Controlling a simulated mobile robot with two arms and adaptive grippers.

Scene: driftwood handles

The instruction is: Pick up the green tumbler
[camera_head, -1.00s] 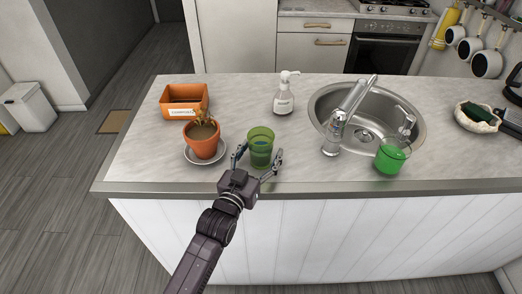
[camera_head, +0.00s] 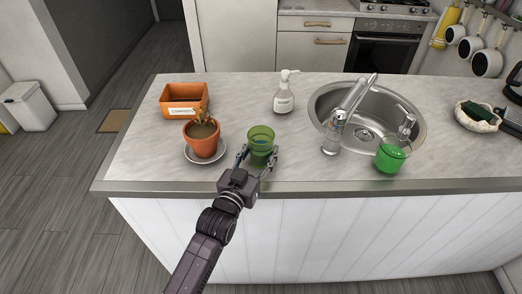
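The green tumbler (camera_head: 261,142), translucent olive green with something bluish inside, is upright near the counter's front edge, left of the sink. My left gripper (camera_head: 259,158) reaches it from the front, with one finger at each side of the glass. The fingers look closed against its lower part, which they partly hide. I cannot tell whether its base is off the counter. My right gripper is not in view.
A potted plant (camera_head: 202,139) on a saucer stands close left of the tumbler, with an orange planter box (camera_head: 184,101) behind. A soap bottle (camera_head: 284,98) stands behind. The sink (camera_head: 372,132) and faucet (camera_head: 334,134) are to the right. A bowl (camera_head: 478,120) sits at far right.

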